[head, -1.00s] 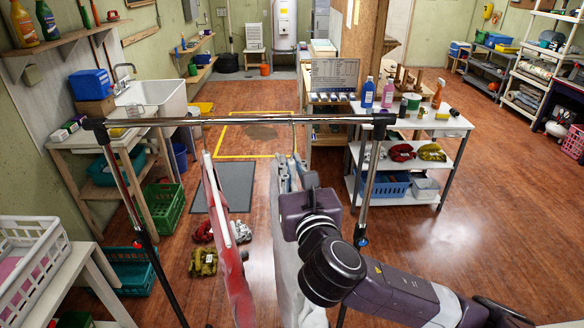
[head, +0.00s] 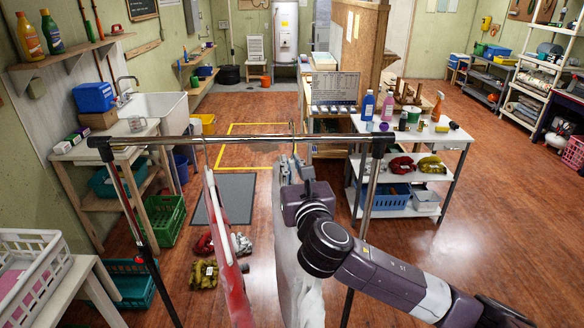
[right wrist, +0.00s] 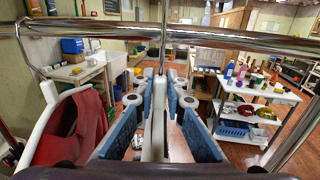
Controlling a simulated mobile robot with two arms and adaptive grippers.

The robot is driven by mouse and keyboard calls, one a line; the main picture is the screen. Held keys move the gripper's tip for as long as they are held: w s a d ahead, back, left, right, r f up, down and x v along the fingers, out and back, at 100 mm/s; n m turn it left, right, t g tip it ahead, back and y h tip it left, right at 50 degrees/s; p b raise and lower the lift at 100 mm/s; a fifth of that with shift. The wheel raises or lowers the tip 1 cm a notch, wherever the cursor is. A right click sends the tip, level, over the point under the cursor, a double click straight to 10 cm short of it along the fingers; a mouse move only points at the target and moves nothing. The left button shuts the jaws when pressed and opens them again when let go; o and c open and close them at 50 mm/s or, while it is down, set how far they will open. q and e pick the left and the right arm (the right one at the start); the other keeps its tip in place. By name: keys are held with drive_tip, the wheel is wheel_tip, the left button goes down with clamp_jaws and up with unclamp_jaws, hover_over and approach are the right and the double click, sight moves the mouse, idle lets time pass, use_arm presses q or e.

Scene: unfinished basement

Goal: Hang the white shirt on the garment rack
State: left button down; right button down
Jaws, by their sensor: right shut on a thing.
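The garment rack's chrome rail (head: 240,139) crosses the head view, and it spans the top of the right wrist view (right wrist: 240,40). My right gripper (head: 294,172) is just below the rail, its fingers on both sides of a white hanger (right wrist: 155,135) and shut on it. The hanger's thin hook (right wrist: 164,40) reaches up to the rail; I cannot tell whether it rests on it. The white shirt (head: 288,265) hangs below the gripper, partly hidden by my right arm. My left gripper is not in view.
A red garment (head: 230,250) on a white hanger hangs from the rail to the left of the white shirt. A white table (head: 455,138) with bottles stands behind right. A white basket (head: 38,275) is at the front left. Shoes (head: 204,273) lie on the floor beyond the rack.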

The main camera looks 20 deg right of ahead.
sight(294, 177)
drive_tip(key=shift+w+d+r, duration=0.15)
drive_tip(key=shift+w+d, duration=0.05)
drive_tip(key=shift+w, duration=0.5)
drive_tip(key=shift+w+f, duration=0.2)
drive_tip(key=shift+f, duration=0.05)
drive_tip(key=shift+f+b, duration=0.55)
drive_tip(key=shift+f, duration=0.95)
drive_tip(key=c, duration=1.9)
unclamp_jaws()
drive_tip(key=shift+s, duration=0.1)
drive_tip(key=shift+f, duration=0.15)
drive_tip(key=shift+s, duration=0.1)
